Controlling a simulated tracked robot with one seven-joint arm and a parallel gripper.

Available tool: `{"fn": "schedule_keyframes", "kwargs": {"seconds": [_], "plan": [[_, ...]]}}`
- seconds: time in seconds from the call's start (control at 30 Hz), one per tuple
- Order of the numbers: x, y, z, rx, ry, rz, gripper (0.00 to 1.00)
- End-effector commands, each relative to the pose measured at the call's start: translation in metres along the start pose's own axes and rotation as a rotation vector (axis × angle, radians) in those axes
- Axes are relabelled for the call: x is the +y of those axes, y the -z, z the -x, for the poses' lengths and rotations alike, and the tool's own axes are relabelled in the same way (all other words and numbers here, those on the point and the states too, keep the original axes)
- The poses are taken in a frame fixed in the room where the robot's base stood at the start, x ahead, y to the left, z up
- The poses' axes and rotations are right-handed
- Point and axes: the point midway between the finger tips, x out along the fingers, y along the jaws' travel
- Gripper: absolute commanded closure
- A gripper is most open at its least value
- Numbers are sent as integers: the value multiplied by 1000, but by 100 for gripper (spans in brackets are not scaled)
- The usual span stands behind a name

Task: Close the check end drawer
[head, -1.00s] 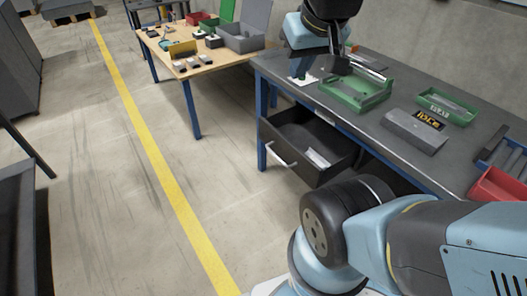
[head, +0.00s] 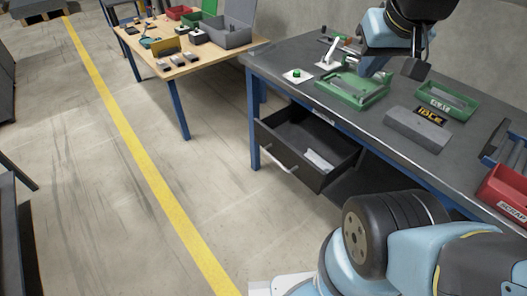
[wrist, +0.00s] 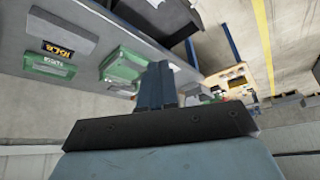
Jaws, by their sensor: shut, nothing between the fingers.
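The dark drawer (head: 290,152) hangs under the left end of the grey workbench and stands pulled out. A light bar handle (head: 279,160) is on its front, and a pale item (head: 318,160) lies inside. Part of the drawer also shows at the top of the wrist view (wrist: 165,16). My gripper (head: 416,70) is raised above the back of the bench, well apart from the drawer. In the wrist view its fingers (wrist: 157,72) are together and empty.
On the bench (head: 352,128) are a green fixture tray (head: 350,98), a green bin (head: 447,102), a grey box with an IDLE display (head: 430,116) and a red bin (head: 507,190). A wooden table (head: 180,66) stands behind. Floor left of the drawer is clear.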

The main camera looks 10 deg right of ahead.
Motion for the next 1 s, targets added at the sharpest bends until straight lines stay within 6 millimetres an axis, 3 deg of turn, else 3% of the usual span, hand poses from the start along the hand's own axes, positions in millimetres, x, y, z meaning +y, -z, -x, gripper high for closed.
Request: {"fn": "schedule_keyframes", "kwargs": {"seconds": [0.37, 0.43, 0.57, 1.0], "plan": [[-3, 7, -8, -40, 9, 33, 100], [5, 12, -16, -77, 13, 62, 100], [-2, 23, -37, -164, 22, 140, 100], [-48, 49, -122, -463, 1, 445, 100]]}}
